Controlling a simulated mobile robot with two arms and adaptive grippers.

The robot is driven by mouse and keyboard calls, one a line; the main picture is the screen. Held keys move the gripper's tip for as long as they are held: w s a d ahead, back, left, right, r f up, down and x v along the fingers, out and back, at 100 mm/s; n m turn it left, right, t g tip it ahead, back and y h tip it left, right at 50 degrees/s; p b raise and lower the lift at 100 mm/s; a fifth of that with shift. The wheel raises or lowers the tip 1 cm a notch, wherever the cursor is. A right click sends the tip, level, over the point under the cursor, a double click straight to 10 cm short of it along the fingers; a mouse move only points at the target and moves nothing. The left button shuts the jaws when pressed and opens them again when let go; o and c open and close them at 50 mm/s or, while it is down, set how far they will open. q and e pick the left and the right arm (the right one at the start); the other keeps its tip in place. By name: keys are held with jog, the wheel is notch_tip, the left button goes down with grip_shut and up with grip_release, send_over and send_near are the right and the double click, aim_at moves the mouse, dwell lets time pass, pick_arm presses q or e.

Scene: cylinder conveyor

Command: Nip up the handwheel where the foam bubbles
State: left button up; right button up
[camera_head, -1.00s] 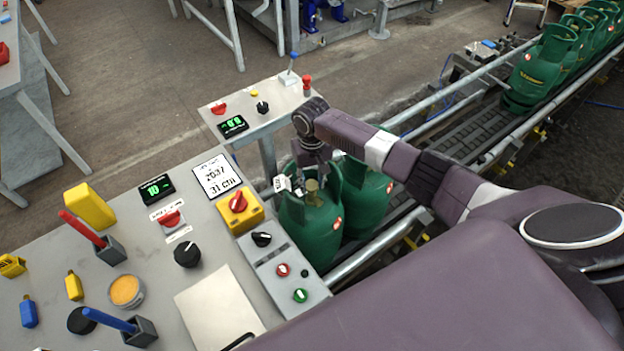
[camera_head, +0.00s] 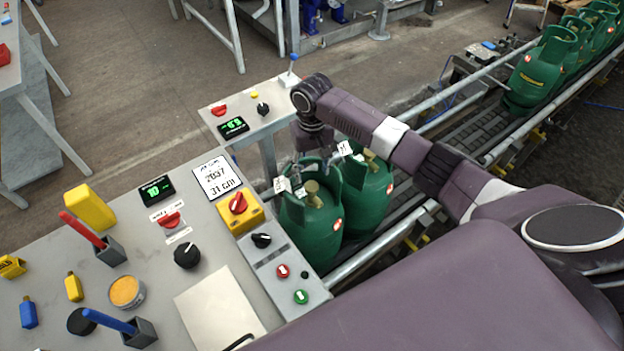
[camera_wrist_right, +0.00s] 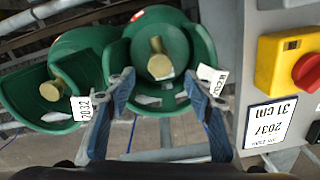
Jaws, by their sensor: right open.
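Two green gas cylinders stand side by side on the conveyor: a nearer one (camera_head: 312,230) and one behind it (camera_head: 367,200). Each has a brass-coloured valve top inside its collar, the nearer (camera_head: 313,192) and the farther partly seen. In the right wrist view the valve tops show at centre (camera_wrist_right: 159,62) and left (camera_wrist_right: 53,90). My right gripper (camera_head: 314,152) hangs above the nearer collar. I cannot make out foam on either valve. My left gripper is not in view.
A white tag (camera_head: 282,184) hangs at the nearer cylinder, another (camera_head: 345,148) at the farther. The control desk (camera_head: 200,265) lies left, with a yellow switch box (camera_head: 240,211). Rails (camera_head: 440,108) flank the conveyor. More cylinders (camera_head: 540,70) stand at upper right.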

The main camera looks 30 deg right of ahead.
notch_tip(320, 180, up, 6)
jog(key=shift+f, duration=0.25)
dwell(0.5)
